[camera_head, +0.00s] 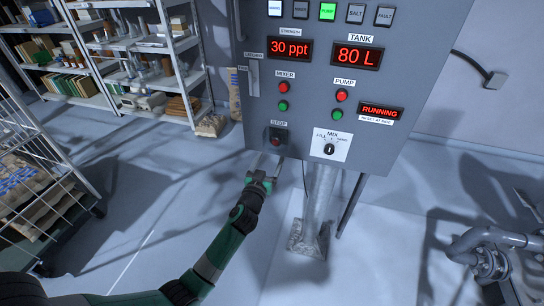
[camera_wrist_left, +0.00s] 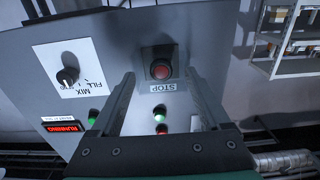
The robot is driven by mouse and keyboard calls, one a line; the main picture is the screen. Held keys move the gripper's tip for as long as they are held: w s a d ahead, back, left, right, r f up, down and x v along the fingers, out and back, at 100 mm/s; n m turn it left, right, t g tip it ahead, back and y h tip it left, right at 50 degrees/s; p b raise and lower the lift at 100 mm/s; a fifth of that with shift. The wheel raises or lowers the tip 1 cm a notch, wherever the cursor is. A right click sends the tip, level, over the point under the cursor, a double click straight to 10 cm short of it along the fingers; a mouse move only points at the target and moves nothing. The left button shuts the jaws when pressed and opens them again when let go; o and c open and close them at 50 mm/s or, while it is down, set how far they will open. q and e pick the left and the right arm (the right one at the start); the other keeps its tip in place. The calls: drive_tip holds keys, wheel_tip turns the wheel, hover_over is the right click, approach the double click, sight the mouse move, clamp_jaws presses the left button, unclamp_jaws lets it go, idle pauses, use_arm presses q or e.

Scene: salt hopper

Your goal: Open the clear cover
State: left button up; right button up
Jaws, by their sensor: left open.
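The clear cover (camera_head: 268,133) is a small see-through box on the front of the grey panel, at its lower left, around the red STOP button (camera_head: 276,142). It looks dark and its edges are faint; it appears to sit closed over the button. In the left wrist view the cover (camera_wrist_left: 147,53) and red button (camera_wrist_left: 160,69) lie straight ahead, above the upside-down STOP label. My left gripper (camera_head: 266,164) is open and empty, just below and in front of the cover. Its two fingers point at the panel on either side of the button. Contact cannot be told.
The grey control panel (camera_head: 230,95) carries a MIX knob (camera_head: 329,149) to the right of the cover, with red and green MIXER and PUMP buttons above. A post (camera_head: 318,205) stands below the panel. Shelves (camera_head: 150,48) and a wire cart (camera_head: 38,160) stand at left.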

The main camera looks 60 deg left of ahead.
sight(273, 151)
use_arm(q)
drive_tip(key=x, duration=0.3)
drive_tip(key=shift+w+a+b, duration=0.1)
drive_tip(key=shift+b, duration=0.2)
clamp_jaws()
idle(1.2)
